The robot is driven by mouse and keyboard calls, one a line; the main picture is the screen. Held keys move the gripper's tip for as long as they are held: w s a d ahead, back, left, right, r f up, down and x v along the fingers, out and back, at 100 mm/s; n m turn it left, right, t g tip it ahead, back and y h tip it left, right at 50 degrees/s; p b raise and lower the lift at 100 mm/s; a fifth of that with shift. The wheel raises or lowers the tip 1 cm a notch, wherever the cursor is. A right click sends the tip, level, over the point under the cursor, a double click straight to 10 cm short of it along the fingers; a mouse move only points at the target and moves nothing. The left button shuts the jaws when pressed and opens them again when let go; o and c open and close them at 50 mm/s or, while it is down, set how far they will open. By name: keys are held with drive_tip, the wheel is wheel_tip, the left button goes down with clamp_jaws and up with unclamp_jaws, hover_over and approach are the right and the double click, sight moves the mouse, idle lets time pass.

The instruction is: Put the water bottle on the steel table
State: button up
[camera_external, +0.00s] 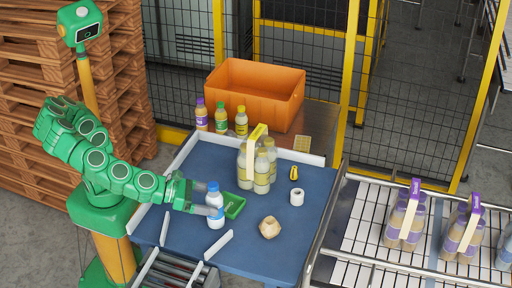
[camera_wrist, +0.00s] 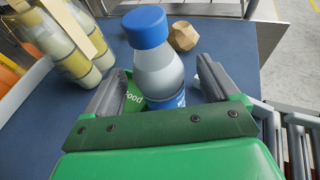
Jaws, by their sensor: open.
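The water bottle (camera_external: 215,212), white with a blue cap and blue label, stands upright on the blue table (camera_external: 185,228). In the wrist view the bottle (camera_wrist: 160,70) is between the two fingers of my gripper (camera_wrist: 165,82). My gripper (camera_external: 210,200) is open around the bottle, with gaps visible at its sides. Its lower part is hidden behind the gripper body in the wrist view. A grey metal-looking surface (camera_external: 319,124), likely the steel table, lies behind the blue one, under an orange crate (camera_external: 254,98).
Several small bottles (camera_external: 221,120) stand before the crate. White rails (camera_external: 300,156) edge the blue table.

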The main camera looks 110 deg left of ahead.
drive_tip(key=v, duration=1)
drive_tip(key=shift+s, duration=0.2)
drive_tip(key=shift+w+a, duration=0.1)
idle(0.4)
drive_tip(key=shift+x, duration=5.95)
